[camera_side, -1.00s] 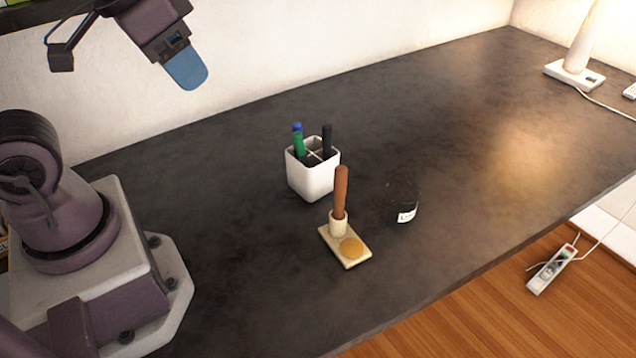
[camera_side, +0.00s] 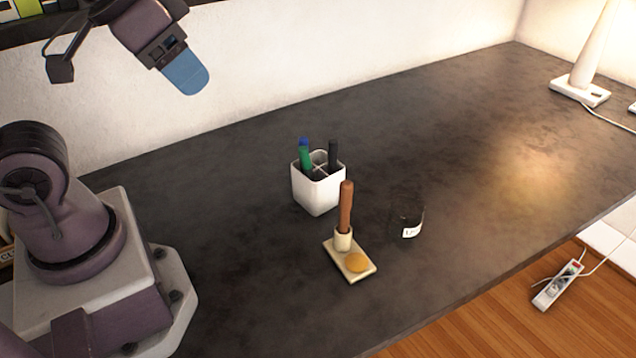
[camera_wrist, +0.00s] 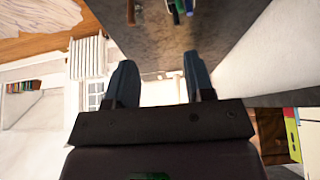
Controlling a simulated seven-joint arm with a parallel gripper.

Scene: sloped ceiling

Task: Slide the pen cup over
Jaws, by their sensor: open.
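The pen cup (camera_side: 318,193) is white, square and divided inside. It stands upright on the dark tabletop in the side view, with blue, green and black pens (camera_side: 305,158) in it. Pens also show at the top edge of the wrist view (camera_wrist: 178,8), where the picture cuts the cup off. My gripper (camera_side: 187,80) is high at the upper left of the side view, well apart from the cup. In the wrist view its two blue fingers are spread with nothing between them (camera_wrist: 159,62).
A brown-handled item on a cream base (camera_side: 348,262) stands just in front of the cup. A dark, see-through jar with a white label (camera_side: 411,232) stands to its right. A white lamp (camera_side: 580,92) is at the far right. The table between is clear.

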